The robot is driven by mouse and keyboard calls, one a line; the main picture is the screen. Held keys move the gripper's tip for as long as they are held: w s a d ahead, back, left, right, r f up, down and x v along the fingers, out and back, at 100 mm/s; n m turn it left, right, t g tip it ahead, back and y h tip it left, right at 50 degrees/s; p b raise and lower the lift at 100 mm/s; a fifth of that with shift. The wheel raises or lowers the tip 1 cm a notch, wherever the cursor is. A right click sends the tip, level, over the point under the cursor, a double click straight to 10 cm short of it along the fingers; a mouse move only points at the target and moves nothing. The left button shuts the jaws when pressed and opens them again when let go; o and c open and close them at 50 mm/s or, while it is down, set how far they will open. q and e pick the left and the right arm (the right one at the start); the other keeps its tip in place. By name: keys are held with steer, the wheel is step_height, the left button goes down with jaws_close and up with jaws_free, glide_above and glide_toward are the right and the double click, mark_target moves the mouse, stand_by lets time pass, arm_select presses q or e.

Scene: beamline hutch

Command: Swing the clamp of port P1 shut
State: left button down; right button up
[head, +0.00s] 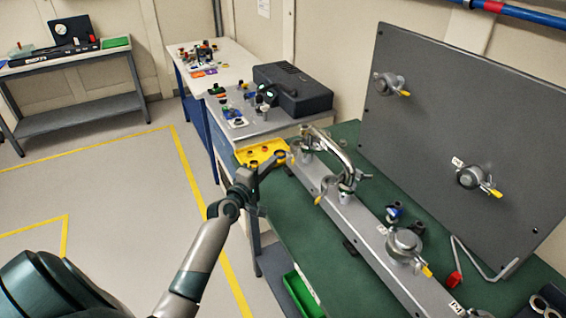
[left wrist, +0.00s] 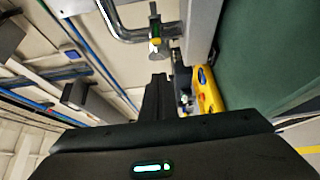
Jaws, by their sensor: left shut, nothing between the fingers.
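A bent metal pipe (head: 335,148) stands on the grey rail (head: 358,222). At its near foot is a clamp with a yellow-tipped lever (head: 320,198). My left gripper (head: 283,160) is shut and empty, left of the pipe and apart from the rail's clamps. In the left wrist view, my shut fingers (left wrist: 157,82) point toward a yellow-tipped part (left wrist: 155,43) beside the bent pipe (left wrist: 118,30), with a gap between. Another round clamp with a yellow tip (head: 404,245) sits farther along the rail.
A yellow tray (head: 248,155) lies behind my left gripper, near a dark case (head: 292,89). A grey upright panel (head: 440,110) with clamped ports stands at the right. A red-ended bent rod (head: 470,262) lies on the green bench top (head: 290,218).

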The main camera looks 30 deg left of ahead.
arm_select(q)
steer(key=d, duration=0.1)
steer(key=w+d+p, duration=0.1)
steer(key=d+p, duration=0.1)
steer(key=shift+w+d, duration=0.35)
steer(key=shift+w, duration=0.05)
steer(key=shift+w, duration=0.1)
